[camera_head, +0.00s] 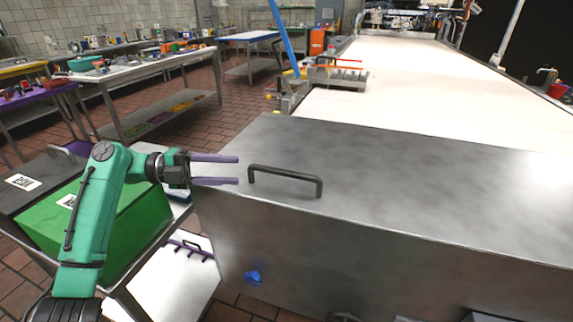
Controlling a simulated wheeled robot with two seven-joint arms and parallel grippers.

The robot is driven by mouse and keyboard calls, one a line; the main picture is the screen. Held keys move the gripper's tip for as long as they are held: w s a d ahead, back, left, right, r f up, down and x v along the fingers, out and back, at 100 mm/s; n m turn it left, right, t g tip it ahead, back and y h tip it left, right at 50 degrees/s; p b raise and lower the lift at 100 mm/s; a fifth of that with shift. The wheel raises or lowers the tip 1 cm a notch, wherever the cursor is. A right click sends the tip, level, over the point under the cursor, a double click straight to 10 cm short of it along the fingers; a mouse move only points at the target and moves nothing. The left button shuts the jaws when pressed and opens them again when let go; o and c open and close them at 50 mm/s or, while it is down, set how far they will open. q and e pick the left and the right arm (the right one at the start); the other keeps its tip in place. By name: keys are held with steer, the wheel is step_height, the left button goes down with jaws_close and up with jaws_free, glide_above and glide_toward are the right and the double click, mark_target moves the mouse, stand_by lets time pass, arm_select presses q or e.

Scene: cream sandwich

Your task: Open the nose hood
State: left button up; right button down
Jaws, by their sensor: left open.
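The nose hood (400,185) is a large grey metal cover filling the right and front of the head view; its lid lies flat. A black bar handle (285,176) stands on its top near the left front edge. My left gripper (238,170) is open, with two purple fingers pointing right toward the handle. The fingertips are just left of the handle's left end, and I see nothing between them. Whether they touch the hood is hard to tell. My right gripper is not in view.
A long white conveyor belt (410,60) runs back behind the hood. A green box (150,215) stands under my left arm. A steel table (130,68) with several items stands at the left. A blue knob (253,278) sticks out of the hood's front. Brick floor lies between.

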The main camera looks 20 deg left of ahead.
mark_target(273, 173)
arm_select(q)
steer(key=d, duration=0.1)
steer(key=d+p, duration=0.1)
steer(key=d, duration=0.2)
steer(key=shift+w+d+r+p, duration=0.1)
steer(key=shift+d+r+p, duration=0.15)
steer(key=shift+r+p, duration=0.15)
steer(key=x, duration=0.2)
steer(key=p+x, duration=0.1)
steer(key=x, duration=0.1)
steer(key=shift+w+d+f+p, duration=0.25)
steer(key=shift+w+p, duration=0.05)
steer(key=shift+w, duration=0.2)
steer(key=p+x, duration=0.1)
steer(key=x, duration=0.2)
steer(key=shift+f, duration=0.1)
steer(key=shift+d+f, duration=0.15)
steer(key=shift+d, duration=0.15)
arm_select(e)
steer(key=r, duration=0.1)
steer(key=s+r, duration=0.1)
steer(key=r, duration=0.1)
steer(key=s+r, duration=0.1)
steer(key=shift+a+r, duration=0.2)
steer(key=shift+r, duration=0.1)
arm_select(q)
steer(key=shift+w, duration=0.1)
steer(key=shift+c, duration=0.2)
